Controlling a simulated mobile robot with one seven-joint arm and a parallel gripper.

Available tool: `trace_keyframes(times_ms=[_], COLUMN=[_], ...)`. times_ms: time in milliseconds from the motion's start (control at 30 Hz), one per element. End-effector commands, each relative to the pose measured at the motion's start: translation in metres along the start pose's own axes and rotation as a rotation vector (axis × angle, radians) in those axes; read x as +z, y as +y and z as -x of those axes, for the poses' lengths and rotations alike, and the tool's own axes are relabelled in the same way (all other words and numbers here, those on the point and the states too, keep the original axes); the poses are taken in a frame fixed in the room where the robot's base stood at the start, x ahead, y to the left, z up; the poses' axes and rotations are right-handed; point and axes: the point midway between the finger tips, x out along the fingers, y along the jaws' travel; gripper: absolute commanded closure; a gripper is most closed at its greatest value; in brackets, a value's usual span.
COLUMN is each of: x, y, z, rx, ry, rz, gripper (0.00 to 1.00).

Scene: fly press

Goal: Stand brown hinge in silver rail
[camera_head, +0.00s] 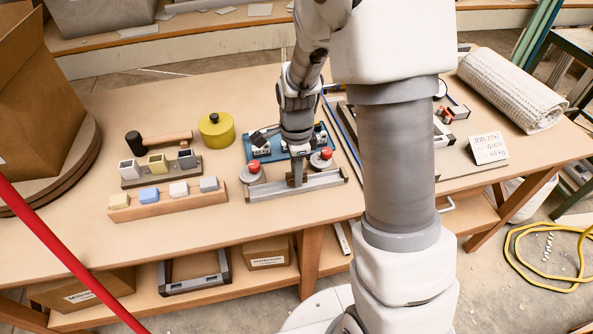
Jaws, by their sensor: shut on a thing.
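The silver rail (322,182) is a long, low metal channel lying near the front edge of the table. A red-topped round grey piece sits behind it at the left (253,168) and another at the right (321,159). My gripper (297,182) points straight down over the middle of the rail, with its tips at or just above the channel. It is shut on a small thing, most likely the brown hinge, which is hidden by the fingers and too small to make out. I cannot tell whether that thing touches the rail. No brown hinge shows clearly elsewhere.
A blue tray (271,149) with parts lies close behind the rail. A wooden block row (168,203), small cups, a mallet (165,139) and a yellow-green pot (216,131) stand to the left. My arm covers the table right of the rail.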

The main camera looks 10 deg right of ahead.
Motion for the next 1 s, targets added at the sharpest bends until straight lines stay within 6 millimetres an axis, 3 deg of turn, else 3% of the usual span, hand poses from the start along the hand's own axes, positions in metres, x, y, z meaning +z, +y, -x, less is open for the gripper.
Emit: trace_keyframes(times_ms=[1000], x=[0.0], y=[0.0], z=[-0.012], rx=[0.0], ry=[0.0], rz=[0.0], gripper=[1.0])
